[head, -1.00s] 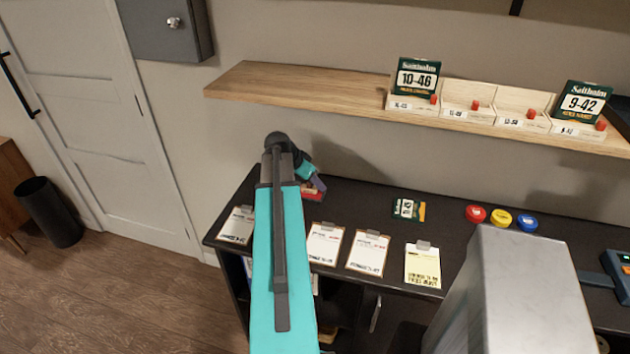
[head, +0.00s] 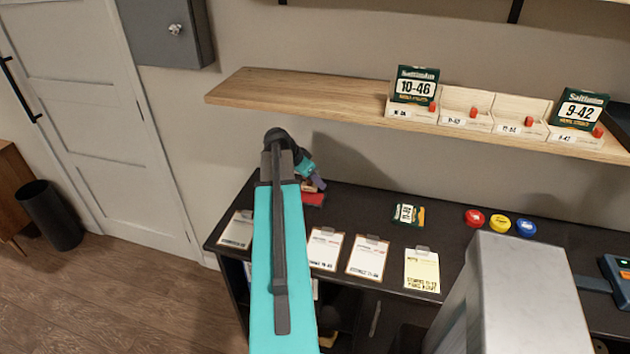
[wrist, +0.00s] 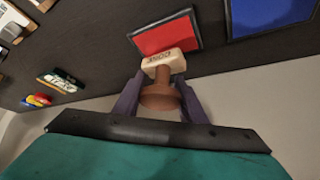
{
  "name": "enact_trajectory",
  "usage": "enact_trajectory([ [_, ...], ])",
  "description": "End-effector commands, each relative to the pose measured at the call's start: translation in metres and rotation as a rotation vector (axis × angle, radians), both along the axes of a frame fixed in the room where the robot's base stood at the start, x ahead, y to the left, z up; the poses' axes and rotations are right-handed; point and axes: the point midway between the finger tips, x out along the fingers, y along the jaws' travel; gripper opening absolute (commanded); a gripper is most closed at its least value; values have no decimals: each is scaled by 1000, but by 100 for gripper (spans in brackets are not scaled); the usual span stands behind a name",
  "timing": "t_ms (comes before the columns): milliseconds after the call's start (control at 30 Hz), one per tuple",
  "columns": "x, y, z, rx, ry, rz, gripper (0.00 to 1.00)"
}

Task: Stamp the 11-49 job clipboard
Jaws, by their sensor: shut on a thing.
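My gripper (wrist: 160,103) is shut on the brown handle of a stamp (wrist: 170,67), whose pale block has lettering on its side. The red ink pad (wrist: 166,37) is just beyond the block in the wrist view; the block overlaps its edge, and I cannot tell whether they touch. In the head view, my gripper (head: 312,178) is over the back left of the black bench, close to the red pad (head: 312,199). Clipboards lie along the bench front: one partly behind my arm (head: 237,230), two white ones (head: 325,249) (head: 368,258) and a yellowish one (head: 422,270). Their lettering is too small to identify 11-49 surely.
A blue pad (wrist: 265,15) lies beside the red one. A string packet (head: 408,214) and red (head: 475,217), yellow (head: 500,222) and blue (head: 526,227) round tins are on the bench. A wooden shelf (head: 300,97) with string bins overhangs the back.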

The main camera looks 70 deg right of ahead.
Motion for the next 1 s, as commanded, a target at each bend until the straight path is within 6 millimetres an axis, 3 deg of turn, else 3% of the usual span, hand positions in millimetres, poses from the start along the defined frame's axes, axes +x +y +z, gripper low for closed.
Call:
enact_trajectory([
  [600,0,0,34,0,0,0,23],
  [1000,-1,0,38,0,1,-1,23],
])
